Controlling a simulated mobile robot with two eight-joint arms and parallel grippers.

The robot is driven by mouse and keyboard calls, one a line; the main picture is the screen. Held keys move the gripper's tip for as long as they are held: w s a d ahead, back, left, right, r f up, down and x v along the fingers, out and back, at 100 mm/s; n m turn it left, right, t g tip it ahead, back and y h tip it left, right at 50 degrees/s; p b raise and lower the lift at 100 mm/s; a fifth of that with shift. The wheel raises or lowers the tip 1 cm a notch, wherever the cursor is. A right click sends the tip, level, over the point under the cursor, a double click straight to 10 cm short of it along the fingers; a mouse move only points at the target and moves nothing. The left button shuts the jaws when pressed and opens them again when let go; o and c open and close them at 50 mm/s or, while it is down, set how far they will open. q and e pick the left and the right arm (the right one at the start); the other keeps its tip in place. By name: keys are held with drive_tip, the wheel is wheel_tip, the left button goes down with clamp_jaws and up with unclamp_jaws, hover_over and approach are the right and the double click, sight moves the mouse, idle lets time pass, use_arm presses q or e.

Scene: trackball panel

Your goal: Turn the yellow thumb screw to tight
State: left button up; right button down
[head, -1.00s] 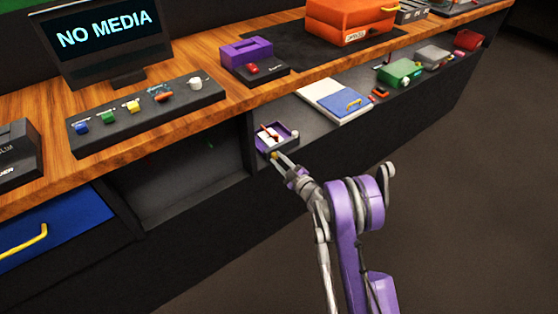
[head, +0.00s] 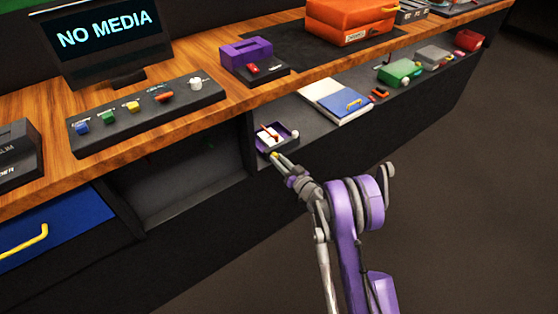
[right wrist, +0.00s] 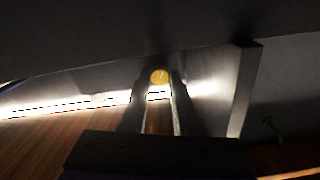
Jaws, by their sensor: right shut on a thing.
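The yellow thumb screw (head: 274,155) is a small round knob at the front edge of the lower shelf, just below the purple tray. My right gripper (head: 279,159) reaches it from the front, its narrow jaws shut on the screw. In the right wrist view, the round yellow face of the screw (right wrist: 159,76) shows between the two finger tips (right wrist: 159,84). No marking that tells how tight the screw is can be made out. My left gripper is not in view.
The purple tray (head: 262,149) with a white and red item stands just behind the screw. A white board with a blue part (head: 345,102) lies to its right. The wooden counter (head: 240,98) overhangs above. The floor (head: 470,180) at right is clear.

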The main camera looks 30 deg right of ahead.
drive_tip(key=shift+m, duration=2)
drive_tip(key=c, duration=0.7)
unclamp_jaws()
drive_tip(key=shift+o, duration=0.2)
drive_tip(key=shift+s, duration=0.15)
drive_tip(key=s+p, duration=0.1)
drive_tip(key=s, duration=0.9)
drive_tip(key=shift+s+d, duration=0.25)
drive_tip(key=shift+d, duration=0.15)
